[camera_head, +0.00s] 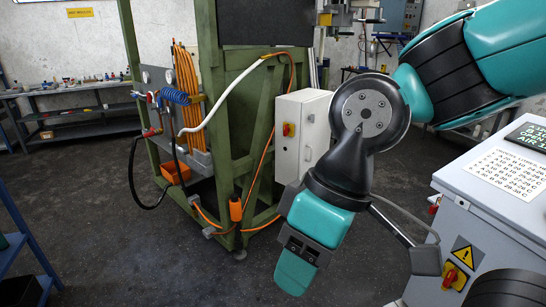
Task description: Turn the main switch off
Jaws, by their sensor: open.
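A red and yellow rotary switch (288,129) sits on the front of a white electrical box (302,135), which is mounted on the green frame. A second red and yellow switch (451,277) is on the front of the light grey control cabinet (478,222), below a yellow warning triangle. The picture does not show which is the main switch. My gripper (294,273), teal and black, points down in front of the floor. It is below the box and left of the cabinet, apart from both switches.
The green steel frame (211,100) stands at centre left with orange and blue hoses and an orange cable. A workbench (75,88) stands along the left wall. A blue rack (25,245) is at the lower left. The dark floor (130,260) between them is clear.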

